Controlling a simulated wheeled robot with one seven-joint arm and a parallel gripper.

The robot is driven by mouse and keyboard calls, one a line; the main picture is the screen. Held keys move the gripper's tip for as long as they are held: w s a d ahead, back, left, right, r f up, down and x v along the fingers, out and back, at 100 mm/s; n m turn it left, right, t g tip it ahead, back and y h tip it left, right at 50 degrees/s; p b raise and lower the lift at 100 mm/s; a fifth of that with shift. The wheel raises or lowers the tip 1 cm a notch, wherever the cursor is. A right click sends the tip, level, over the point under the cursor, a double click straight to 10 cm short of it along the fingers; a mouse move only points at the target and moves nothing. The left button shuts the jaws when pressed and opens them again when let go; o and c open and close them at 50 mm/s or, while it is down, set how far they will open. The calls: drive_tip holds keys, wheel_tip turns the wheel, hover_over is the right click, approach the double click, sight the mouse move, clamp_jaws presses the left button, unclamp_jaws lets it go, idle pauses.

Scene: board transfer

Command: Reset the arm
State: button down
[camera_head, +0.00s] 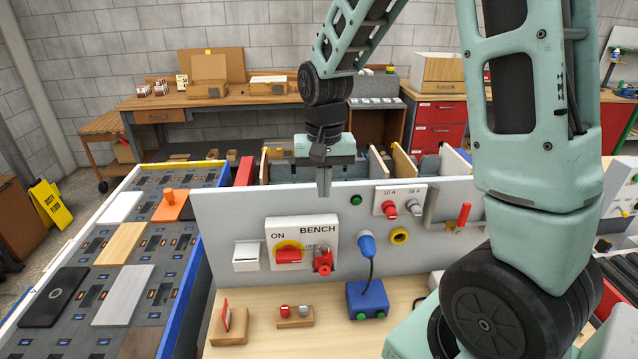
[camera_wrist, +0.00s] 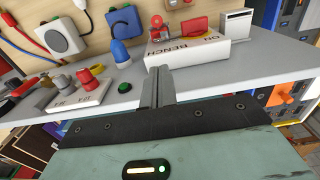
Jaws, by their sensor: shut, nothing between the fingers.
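My gripper (camera_head: 324,181) hangs from my arm at the top edge of the grey upright panel (camera_head: 230,215) in the head view. Its fingers are together with nothing between them. In the wrist view my gripper (camera_wrist: 157,88) points at the panel near the white BENCH switch box (camera_wrist: 185,52). In the head view that BENCH box (camera_head: 305,235) is on the panel, below the fingertips. It carries a red handle on a yellow disc and a small red piece beside it. I cannot tell whether the fingers touch the panel.
A blue plug (camera_head: 366,243) and a 10 A/16 A fuse plate (camera_head: 398,199) are on the panel. A blue box (camera_head: 367,299) and small wooden blocks stand on the bench below. A conveyor with plates (camera_head: 122,243) is at left. A workbench (camera_head: 220,98) stands behind.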

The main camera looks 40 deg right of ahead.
idle(0.3)
drive_tip(key=s+a+f+n+b, duration=0.3)
drive_tip(key=s+a+n, duration=0.1)
drive_tip(key=a, duration=0.4)
drive_tip(key=s+a+f+n+b, duration=0.2)
drive_tip(key=s+a+n+b, duration=0.15)
drive_tip(key=a, duration=0.45)
drive_tip(key=s+a+f+n+b, duration=0.4)
drive_tip(key=s+a+n, duration=0.3)
drive_tip(key=s, duration=0.6)
drive_tip(key=shift+a+y, duration=0.3)
drive_tip(key=shift+a, duration=0.15)
